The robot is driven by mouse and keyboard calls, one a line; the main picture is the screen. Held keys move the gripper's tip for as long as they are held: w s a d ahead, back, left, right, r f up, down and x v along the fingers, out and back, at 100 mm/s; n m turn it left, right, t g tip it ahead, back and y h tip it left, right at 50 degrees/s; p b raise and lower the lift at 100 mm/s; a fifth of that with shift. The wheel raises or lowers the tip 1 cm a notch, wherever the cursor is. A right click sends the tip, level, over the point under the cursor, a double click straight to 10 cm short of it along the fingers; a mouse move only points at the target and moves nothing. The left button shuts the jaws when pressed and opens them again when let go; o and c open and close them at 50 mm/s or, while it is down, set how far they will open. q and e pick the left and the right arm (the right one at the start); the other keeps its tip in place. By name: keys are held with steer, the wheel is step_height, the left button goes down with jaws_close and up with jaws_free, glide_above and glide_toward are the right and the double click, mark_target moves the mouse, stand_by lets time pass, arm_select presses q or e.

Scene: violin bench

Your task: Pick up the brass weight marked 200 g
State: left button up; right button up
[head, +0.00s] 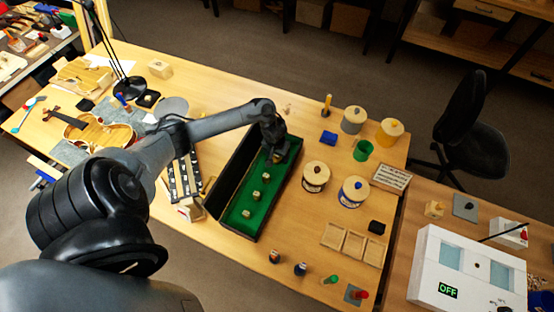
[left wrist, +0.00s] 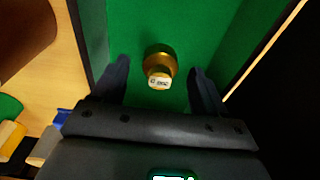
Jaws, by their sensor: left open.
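A long dark case with a green lining (head: 234,218) lies open on the bench. Three small brass weights (head: 256,195) stand in a row on the green, with labels too small to read in the head view. My left gripper (head: 278,156) is over the far end of the case. In the left wrist view a brass weight (left wrist: 160,56) with a white label stands on the green lining. My open left gripper (left wrist: 160,78) has one finger on each side of it, with gaps showing. I cannot read its label surely. My right gripper is not in view.
Lidded round jars (head: 316,178) and a green cup (head: 362,150) stand right of the case. A violin (head: 100,132) lies at the left. A wooden tray (head: 352,243) and small bottles (head: 300,268) are near the front. Bare bench shows between them.

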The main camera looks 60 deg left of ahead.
arm_select(q)
steer(key=shift+f, duration=0.45)
steer(key=shift+a, duration=0.1)
steer(key=c, duration=1.3)
steer(key=shift+o, duration=0.2)
steer(key=shift+r, duration=0.15)
